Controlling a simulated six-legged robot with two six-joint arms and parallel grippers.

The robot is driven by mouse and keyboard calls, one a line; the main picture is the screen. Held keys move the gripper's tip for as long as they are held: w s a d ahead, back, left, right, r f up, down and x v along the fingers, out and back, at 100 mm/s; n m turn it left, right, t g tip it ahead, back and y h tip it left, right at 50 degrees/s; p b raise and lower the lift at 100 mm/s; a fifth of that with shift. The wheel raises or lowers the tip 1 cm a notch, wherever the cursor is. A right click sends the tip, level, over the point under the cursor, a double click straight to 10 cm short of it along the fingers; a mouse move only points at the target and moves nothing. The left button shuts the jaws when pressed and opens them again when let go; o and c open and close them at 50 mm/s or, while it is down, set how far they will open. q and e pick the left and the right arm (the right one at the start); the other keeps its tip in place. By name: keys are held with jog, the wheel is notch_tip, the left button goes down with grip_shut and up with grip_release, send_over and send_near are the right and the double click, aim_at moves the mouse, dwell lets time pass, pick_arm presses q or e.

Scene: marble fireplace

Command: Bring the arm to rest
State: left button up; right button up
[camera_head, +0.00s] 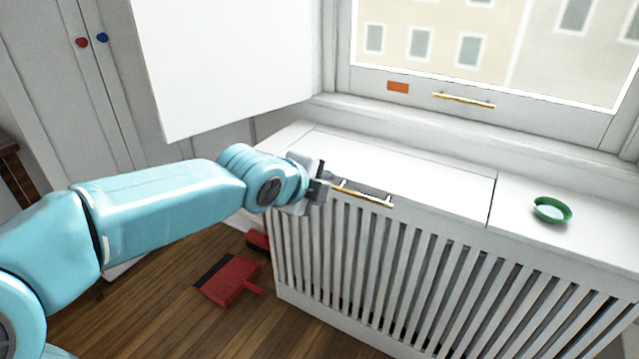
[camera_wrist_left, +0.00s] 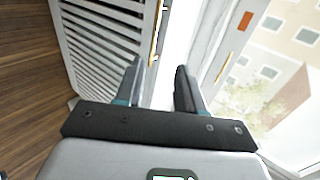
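My left arm reaches in from the left in the head view. Its gripper (camera_head: 322,182) is at the front top edge of the white radiator cover (camera_head: 400,170), by the left end of a gold bar handle (camera_head: 362,194). The wrist view shows the two dark fingers (camera_wrist_left: 159,72) apart with nothing between them. The gold handle (camera_wrist_left: 156,45) shows just past the left finger's tip. I cannot tell whether finger and handle touch. My right gripper is not in view.
A green dish (camera_head: 551,210) sits on the cover's right part. A window with a gold handle (camera_head: 464,100) and an orange label (camera_head: 398,87) is behind. A white panel (camera_head: 225,60) hangs above the arm. A red dustpan (camera_head: 230,280) lies on the wooden floor.

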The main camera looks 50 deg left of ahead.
pick_arm(q)
jog(key=w+d+f+n+g+h, duration=0.1)
jog(key=d+f+n+g+h, duration=0.15)
jog(key=d+f, duration=0.55)
jog(key=w+d+f+n+g+h, duration=0.1)
jog(key=d+f+n, duration=0.2)
jog(key=f, duration=0.8)
jog(key=w+d+f+n+g+h, duration=0.1)
jog(key=d+f+n+h, duration=0.1)
jog(key=d+f, duration=0.6)
jog(key=s+d+f+n+g+h, duration=0.1)
jog(key=s+d+f+n+g, duration=0.3)
jog(key=s+f, duration=0.55)
jog(key=s+d+f+n+g+h, duration=0.1)
jog(key=s+d+f+n+g, duration=0.1)
jog(key=s+d+f+n, duration=0.55)
notch_tip(320, 180, up, 24)
jog(key=a+m+p, duration=0.1)
jog(key=m+p, duration=0.1)
jog(key=p, duration=2.4)
jog(key=shift+w+a+m, duration=0.15)
jog(key=shift+m, duration=0.15)
jog(key=shift+t, duration=0.25)
